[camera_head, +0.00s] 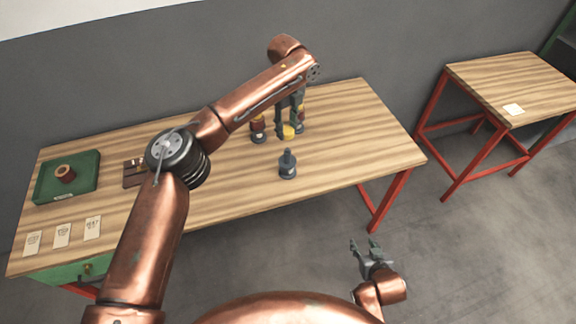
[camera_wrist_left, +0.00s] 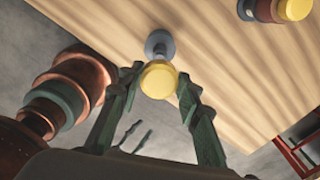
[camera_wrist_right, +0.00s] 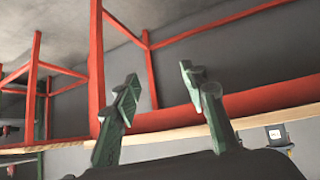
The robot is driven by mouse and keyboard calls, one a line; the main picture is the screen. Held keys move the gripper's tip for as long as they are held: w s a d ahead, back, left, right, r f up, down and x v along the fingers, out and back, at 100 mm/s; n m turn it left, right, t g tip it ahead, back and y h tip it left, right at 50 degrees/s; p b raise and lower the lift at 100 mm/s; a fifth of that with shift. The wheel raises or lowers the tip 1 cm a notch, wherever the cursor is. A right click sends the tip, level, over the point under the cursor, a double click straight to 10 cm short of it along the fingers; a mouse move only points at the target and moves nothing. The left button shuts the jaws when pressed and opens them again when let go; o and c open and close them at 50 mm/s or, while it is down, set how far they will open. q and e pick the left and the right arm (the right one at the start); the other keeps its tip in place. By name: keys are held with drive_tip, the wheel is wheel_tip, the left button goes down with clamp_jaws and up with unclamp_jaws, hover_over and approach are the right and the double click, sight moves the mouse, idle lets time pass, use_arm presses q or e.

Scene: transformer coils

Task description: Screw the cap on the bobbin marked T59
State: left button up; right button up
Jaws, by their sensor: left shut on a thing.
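My left gripper (camera_head: 290,122) is shut on a yellow cap (camera_head: 288,132) and holds it over the table. In the left wrist view the cap (camera_wrist_left: 158,80) sits between the fingertips. A dark grey post on a round base (camera_head: 288,166) stands upright on the table, nearer me than the cap and apart from it. A bobbin with brown winding and a yellow top (camera_head: 258,130) stands left of the gripper. Another bobbin (camera_head: 300,125) is partly hidden behind the fingers. No T59 mark is readable. My right gripper (camera_head: 366,251) is open and empty, off the table's front edge.
A green tray (camera_head: 90,182) with a copper-coloured coil (camera_head: 65,173) is at the table's left. A brown block (camera_head: 133,173) lies partly behind my left arm. Several cards lie front left. The table's right part is clear. A second table (camera_head: 540,90) stands right.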

drive_tip(key=w+a+r+n+t+y, duration=0.25)
drive_tip(key=w+a+r+t, duration=0.25)
drive_tip(key=w+a+r, duration=0.6)
drive_tip(key=n+t+y, duration=0.2)
drive_tip(key=y, duration=0.3)
approach(289, 161)
drive_tip(key=shift+s+d+r, duration=0.2)
drive_tip(key=shift+s, duration=0.15)
drive_tip(key=shift+w, duration=0.1)
drive_tip(key=x, duration=1.2)
drive_tip(key=shift+f, duration=0.15)
drive_tip(key=shift+c, duration=0.4)
clamp_jaws()
